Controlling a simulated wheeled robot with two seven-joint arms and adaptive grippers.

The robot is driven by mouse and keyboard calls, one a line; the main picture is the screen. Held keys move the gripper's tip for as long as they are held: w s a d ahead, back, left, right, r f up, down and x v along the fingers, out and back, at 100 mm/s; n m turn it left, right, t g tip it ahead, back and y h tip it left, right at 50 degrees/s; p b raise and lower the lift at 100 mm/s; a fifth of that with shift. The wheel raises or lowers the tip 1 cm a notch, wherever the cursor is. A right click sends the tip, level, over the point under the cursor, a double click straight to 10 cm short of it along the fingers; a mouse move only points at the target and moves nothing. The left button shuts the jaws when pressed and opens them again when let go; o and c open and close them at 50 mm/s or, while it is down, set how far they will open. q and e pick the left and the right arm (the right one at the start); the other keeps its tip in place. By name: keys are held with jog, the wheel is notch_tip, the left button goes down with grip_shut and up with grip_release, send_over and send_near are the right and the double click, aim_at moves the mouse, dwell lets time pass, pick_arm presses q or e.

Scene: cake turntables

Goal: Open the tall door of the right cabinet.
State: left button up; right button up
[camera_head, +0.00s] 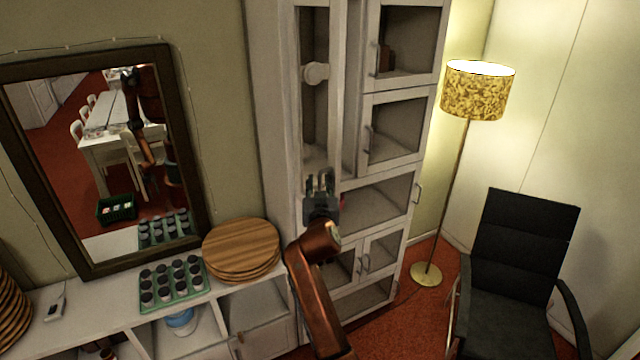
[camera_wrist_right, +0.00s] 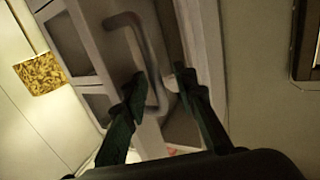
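The right cabinet (camera_head: 388,190) is a tall, pale grey unit with glazed doors. Its tall door (camera_head: 336,100) is the long, narrow one on the left side. My right gripper (camera_head: 320,178) is in front of the door's lower part, fingers pointing up in the head view. In the right wrist view, a grey bent bar handle (camera_wrist_right: 146,55) stands ahead of it. The gripper's two dark fingers (camera_wrist_right: 160,82) are apart, with the handle's lower end seen between them. Contact is not clear. My left gripper is not in view.
Smaller doors with bar handles and a drawer (camera_head: 385,205) fill the cabinet's right side. A low shelf with round wooden boards (camera_head: 240,246) and a green tray (camera_head: 172,284) of jars stands left. A floor lamp (camera_head: 478,90) and black chair (camera_head: 520,250) stand right.

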aim_at(320, 174)
jog(key=r, duration=0.9)
jog(key=shift+w+d+r, duration=0.25)
jog(key=shift+w, duration=0.1)
jog(key=shift+s+a+r, duration=0.2)
jog(key=shift+a+r, duration=0.05)
jog(key=shift+r, duration=0.35)
jog(key=shift+g+h, duration=0.3)
jog(key=shift+g, duration=0.3)
jog(key=f, duration=0.2)
jog(key=w+d+f, duration=0.1)
jog(key=f, duration=0.2)
jog(key=d+f, duration=0.1)
jog(key=f, duration=0.1)
jog(key=shift+w+f, duration=0.25)
jog(key=shift+s, duration=0.1)
jog(key=shift+s+a+r, duration=0.15)
jog(key=shift+s+a, duration=0.6)
jog(key=shift+a, duration=0.1)
jog(key=s+a+f, duration=0.1)
jog(key=s+a, duration=0.3)
jog(key=s, duration=0.1)
jog(key=shift+s+a+b, duration=0.15)
jog(key=shift+s+b, duration=0.05)
jog(key=shift+b, duration=0.1)
